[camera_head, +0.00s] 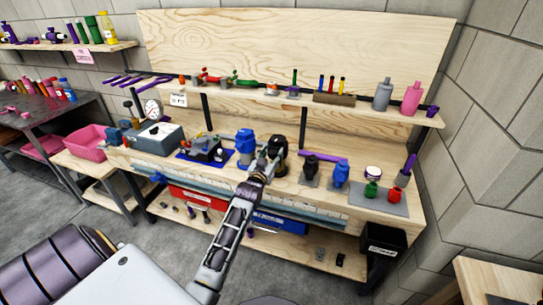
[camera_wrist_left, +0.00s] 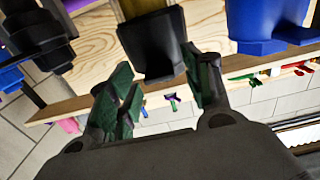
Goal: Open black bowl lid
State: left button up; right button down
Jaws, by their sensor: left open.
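The black bowl (camera_head: 279,147) is a dark filter housing standing upright on the workbench, right of a blue housing (camera_head: 245,142). In the left wrist view, which looks tilted and upside down, a black part (camera_wrist_left: 155,48) with a yellowish section sits just beyond my fingertips, roughly between them. My left gripper (camera_head: 264,158) is open and close in front of the black bowl, covering part of it. In the left wrist view my gripper (camera_wrist_left: 163,88) shows its two green-dark fingers apart with nothing between them. I cannot tell whether they touch the bowl. My right gripper is not in view.
The workbench (camera_head: 226,170) holds a gauge (camera_head: 152,109), a grey box (camera_head: 158,136) and smaller black and blue housings (camera_head: 341,174) to the right. A shelf (camera_head: 350,108) with bottles runs behind.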

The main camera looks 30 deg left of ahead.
pick_arm(q)
grip_shut()
dwell(0.4)
